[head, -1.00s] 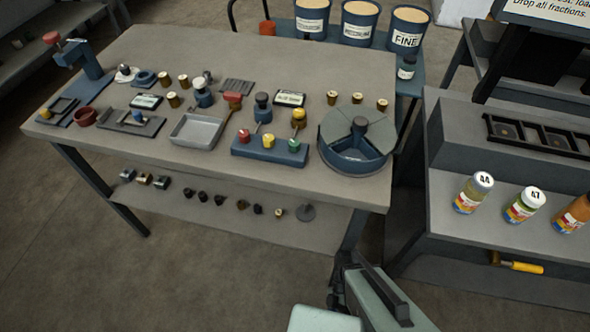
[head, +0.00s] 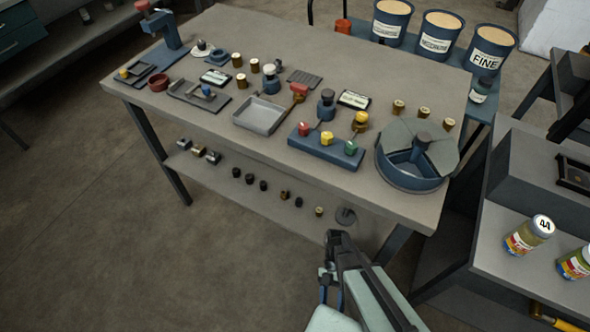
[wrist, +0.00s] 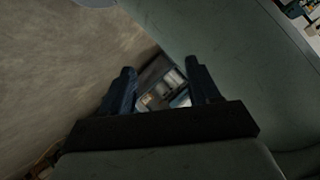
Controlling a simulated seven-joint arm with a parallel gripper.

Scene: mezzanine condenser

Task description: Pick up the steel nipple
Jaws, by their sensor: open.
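Several small metal fittings stand on the lower shelf of the bench in the head view. Grey, steel-looking pieces (head: 198,150) sit in a short row at the shelf's left end. They are too small to tell which one is the steel nipple. My gripper (head: 338,240) is at the bottom centre of the head view, in front of the shelf's right end and well to the right of those pieces. In the wrist view my gripper (wrist: 160,68) has its two dark fingers apart, with nothing visible held between them.
The bench top (head: 200,130) overhangs the lower shelf (head: 225,160). Black caps (head: 249,178), brass pieces (head: 319,211) and a grey disc (head: 346,216) line the shelf. A blue round bin (head: 412,178) stands above at right. A second bench (head: 500,240) flanks my arm. Floor at left is clear.

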